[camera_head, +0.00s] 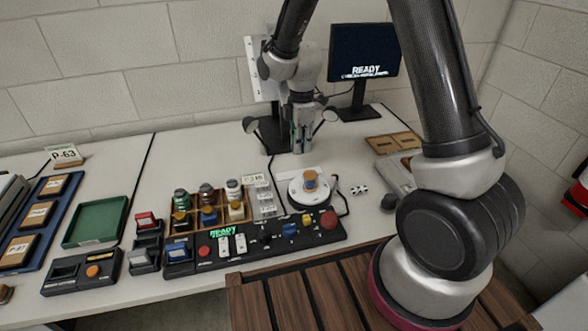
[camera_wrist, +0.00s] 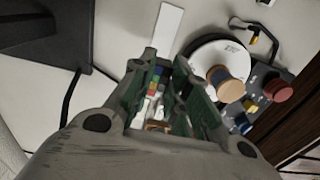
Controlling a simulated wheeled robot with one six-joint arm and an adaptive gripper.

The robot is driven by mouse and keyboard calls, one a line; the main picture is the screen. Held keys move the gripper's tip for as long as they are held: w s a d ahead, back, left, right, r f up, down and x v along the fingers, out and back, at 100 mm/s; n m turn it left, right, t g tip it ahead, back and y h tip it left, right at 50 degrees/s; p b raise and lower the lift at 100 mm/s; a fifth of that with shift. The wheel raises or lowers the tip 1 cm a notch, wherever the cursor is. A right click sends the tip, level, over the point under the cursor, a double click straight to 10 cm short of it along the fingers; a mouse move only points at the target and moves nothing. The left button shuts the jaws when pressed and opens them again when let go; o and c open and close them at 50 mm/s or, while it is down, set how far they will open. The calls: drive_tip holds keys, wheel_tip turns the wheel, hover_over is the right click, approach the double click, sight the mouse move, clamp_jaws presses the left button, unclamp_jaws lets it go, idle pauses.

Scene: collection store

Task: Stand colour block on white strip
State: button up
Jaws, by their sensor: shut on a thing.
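My gripper (camera_head: 300,146) is over the back of the table, pointing down. In the wrist view its green-lined fingers (camera_wrist: 168,85) are closed around the colour block (camera_wrist: 155,82), a small piece with blue, green, red and yellow patches. The fingers partly hide the block, and I cannot make it out in the head view. The white strip (camera_wrist: 166,30) shows in the wrist view as a narrow pale bar just beyond the fingertips. I cannot pick out the strip in the head view. Whether the block touches anything below is not clear.
A black control panel (camera_head: 260,239) and a wooden jar rack (camera_head: 181,226) are nearer. A monitor (camera_head: 364,52) and a white upright panel (camera_head: 257,72) stand behind.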

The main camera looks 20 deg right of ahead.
sight(301, 173)
wheel_tip(301, 173, down, 8)
idle(0.4)
drive_tip(key=shift+f, duration=0.15)
drive_tip(key=o, duration=0.9)
drive_tip(key=shift+c, duration=0.2)
